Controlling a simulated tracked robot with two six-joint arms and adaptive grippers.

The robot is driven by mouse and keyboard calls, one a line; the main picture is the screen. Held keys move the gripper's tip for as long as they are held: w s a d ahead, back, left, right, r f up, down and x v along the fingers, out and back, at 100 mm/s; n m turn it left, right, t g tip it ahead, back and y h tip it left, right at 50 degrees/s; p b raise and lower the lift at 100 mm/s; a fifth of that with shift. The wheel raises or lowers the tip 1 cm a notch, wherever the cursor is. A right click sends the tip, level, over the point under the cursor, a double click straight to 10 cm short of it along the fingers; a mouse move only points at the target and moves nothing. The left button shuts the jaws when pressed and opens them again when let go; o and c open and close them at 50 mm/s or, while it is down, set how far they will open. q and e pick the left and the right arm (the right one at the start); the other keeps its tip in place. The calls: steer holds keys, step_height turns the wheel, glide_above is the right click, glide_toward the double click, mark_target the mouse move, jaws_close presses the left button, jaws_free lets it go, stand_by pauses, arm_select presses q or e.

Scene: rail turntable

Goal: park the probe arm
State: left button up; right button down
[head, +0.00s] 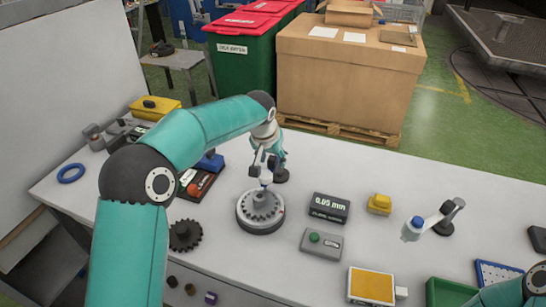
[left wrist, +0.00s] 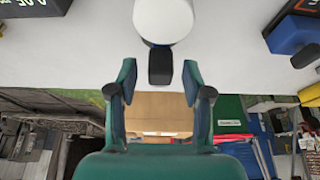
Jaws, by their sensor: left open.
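In the head view, the geared turntable (head: 260,211) stands at mid-table. A small probe head (head: 265,181), pale with blue, is above its middle, with a dark post base (head: 281,176) just behind. The probe arm's link is mostly hidden by my left gripper (head: 264,160), which points down close over it. Contact cannot be told. My right gripper is out of view.
A 0.05 mm display (head: 329,207), a grey box with a green button (head: 321,243) and a yellow block (head: 380,203) lie right of the turntable. A second pale arm with a blue cap (head: 413,228) stands further right. A dark gear (head: 185,235) lies left.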

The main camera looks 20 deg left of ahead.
arm_select(q)
steer(key=shift+w+f, duration=0.1)
steer(key=shift+f, duration=0.2)
jaws_close()
